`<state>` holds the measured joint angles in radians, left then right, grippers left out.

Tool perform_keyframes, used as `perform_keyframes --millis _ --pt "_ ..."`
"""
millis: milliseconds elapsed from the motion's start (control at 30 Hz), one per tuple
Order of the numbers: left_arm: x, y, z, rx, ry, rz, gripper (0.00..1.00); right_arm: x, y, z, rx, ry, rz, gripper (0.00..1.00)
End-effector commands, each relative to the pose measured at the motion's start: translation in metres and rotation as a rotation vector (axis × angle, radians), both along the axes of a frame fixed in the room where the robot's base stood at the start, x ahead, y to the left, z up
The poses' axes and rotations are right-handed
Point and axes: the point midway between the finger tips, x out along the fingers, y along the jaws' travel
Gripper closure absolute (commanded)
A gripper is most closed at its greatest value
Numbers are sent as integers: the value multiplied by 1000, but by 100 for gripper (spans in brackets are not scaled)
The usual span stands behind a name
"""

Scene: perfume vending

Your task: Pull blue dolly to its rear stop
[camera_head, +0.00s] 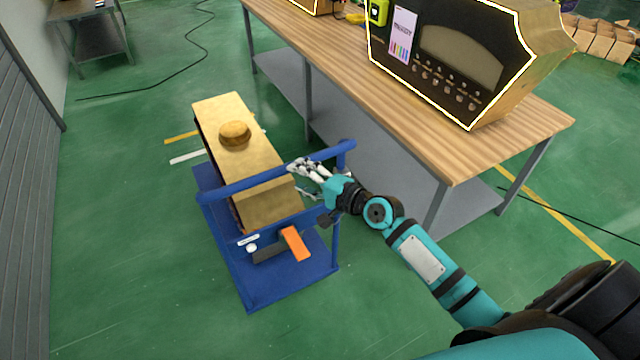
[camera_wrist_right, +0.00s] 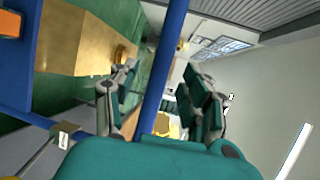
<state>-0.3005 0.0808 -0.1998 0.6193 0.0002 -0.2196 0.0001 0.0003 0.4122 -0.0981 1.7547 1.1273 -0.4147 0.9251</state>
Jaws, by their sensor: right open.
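The blue dolly (camera_head: 262,288) stands on the green floor left of the wooden workbench. A long gold box (camera_head: 222,115) with a rounded gold knob (camera_head: 235,133) on top rests on it. The dolly's blue handle bar (camera_head: 235,185) crosses over the box's near end. My right gripper (camera_head: 302,169) is open at the right part of this bar. In the right wrist view the bar (camera_wrist_right: 165,60) passes between the spread fingers of my right gripper (camera_wrist_right: 163,78), which are not closed on it. My left gripper is not in view.
The wooden workbench (camera_head: 340,60) runs close along the dolly's right side and carries a dark, gold-edged machine (camera_head: 455,55). An orange piece (camera_head: 295,243) sits at the dolly's near end. A grey shutter wall (camera_head: 25,190) stands at left. The floor in front is clear.

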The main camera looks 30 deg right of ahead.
Motion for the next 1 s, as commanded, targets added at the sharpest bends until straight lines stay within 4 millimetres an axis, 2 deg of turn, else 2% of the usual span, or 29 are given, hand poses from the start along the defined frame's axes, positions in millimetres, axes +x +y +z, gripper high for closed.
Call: perform_keyframes --millis 100,333,500,1000 --pt "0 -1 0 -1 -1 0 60 -25 -12 3 -3 3 1 52" --pt "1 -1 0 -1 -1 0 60 -54 -25 10 -2 2 0 52" --pt "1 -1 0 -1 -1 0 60 -60 -28 12 0 1 0 52" --pt "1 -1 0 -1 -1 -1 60 -59 -29 8 -7 5 -4 52"
